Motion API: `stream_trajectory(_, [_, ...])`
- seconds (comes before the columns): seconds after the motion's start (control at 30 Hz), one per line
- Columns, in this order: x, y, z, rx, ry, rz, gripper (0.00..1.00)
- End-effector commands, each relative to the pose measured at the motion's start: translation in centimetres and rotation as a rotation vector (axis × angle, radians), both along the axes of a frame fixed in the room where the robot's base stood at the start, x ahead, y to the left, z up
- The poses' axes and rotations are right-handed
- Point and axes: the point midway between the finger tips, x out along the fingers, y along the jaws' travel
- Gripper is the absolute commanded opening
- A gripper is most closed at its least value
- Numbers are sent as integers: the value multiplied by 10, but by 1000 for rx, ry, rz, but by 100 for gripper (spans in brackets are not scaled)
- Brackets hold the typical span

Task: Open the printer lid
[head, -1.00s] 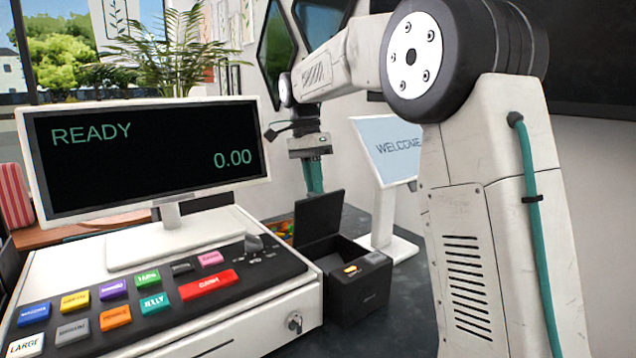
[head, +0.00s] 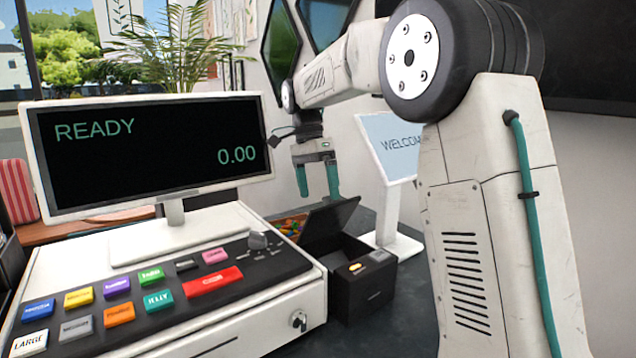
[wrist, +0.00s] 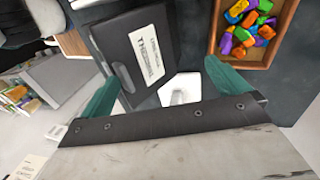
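The printer (head: 362,292) is a small black box on the counter, right of the register. Its black lid (head: 332,216) is raised at the back edge and stands tilted, with the dark inside showing below it. In the wrist view the lid (wrist: 118,32) carries a white label with print. My gripper (head: 318,181) is above the lid, with two teal fingers apart and nothing between them. In the wrist view my gripper (wrist: 162,78) is open, and the lid shows beyond and between its fingers. I cannot tell whether a finger touches the lid.
A white register (head: 180,255) with colored keys and a READY screen (head: 150,155) stands left. A wooden tray (wrist: 215,52) of colorful pieces lies behind the printer. A white WELCOME display (head: 392,148) stands behind it to the right. The dark counter in front of the printer is clear.

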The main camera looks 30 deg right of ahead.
Motion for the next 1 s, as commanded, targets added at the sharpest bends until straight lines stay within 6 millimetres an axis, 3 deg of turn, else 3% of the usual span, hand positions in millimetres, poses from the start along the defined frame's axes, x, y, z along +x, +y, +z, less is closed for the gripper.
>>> stream_trajectory(0.1, [3,2,-4,6,2,-1,80])
stream_trajectory(0.17, [5,3,3,6,1,-1,71])
stream_trajectory(0.27, [9,3,19,5,-1,0,30])
stream_trajectory(0.6, [18,2,71,2,-2,-1,30])
stream_trajectory(1.0, [18,3,77,1,-2,1,30])
